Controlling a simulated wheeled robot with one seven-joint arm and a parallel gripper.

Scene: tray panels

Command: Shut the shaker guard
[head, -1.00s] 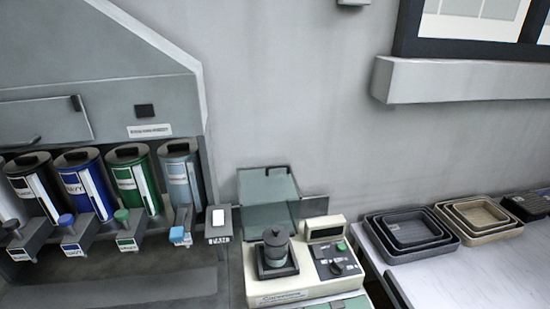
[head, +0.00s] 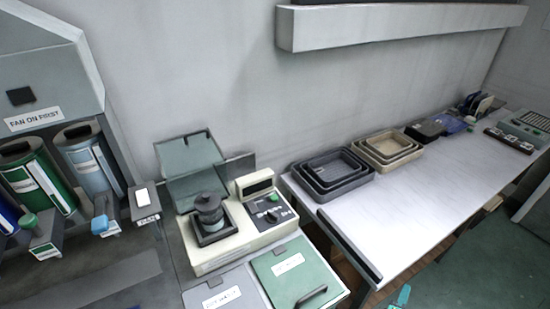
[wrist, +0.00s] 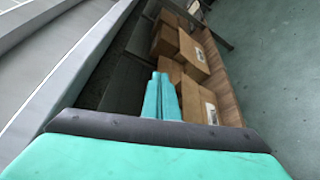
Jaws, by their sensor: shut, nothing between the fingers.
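The shaker (head: 205,258) is a cream machine with a dark round pot (head: 209,212) clamped on it and a control panel at its right. Its guard (head: 190,153) is a see-through greenish panel, raised and open behind the pot. My gripper (wrist: 161,78) is shut and empty in the wrist view, its teal fingers together and pointing over cardboard boxes and floor. A teal part of it shows at the bottom edge of the head view (head: 404,295), well right of and apart from the shaker. The guard is not in the wrist view.
Nested dark trays (head: 331,172) and tan trays (head: 388,148) stand on the white table (head: 420,190) right of the shaker. Green-lidded (head: 297,270) and grey-lidded bins sit in front of the shaker. Dispensers (head: 90,165) stand at left. Cardboard boxes (wrist: 190,50) lie low down.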

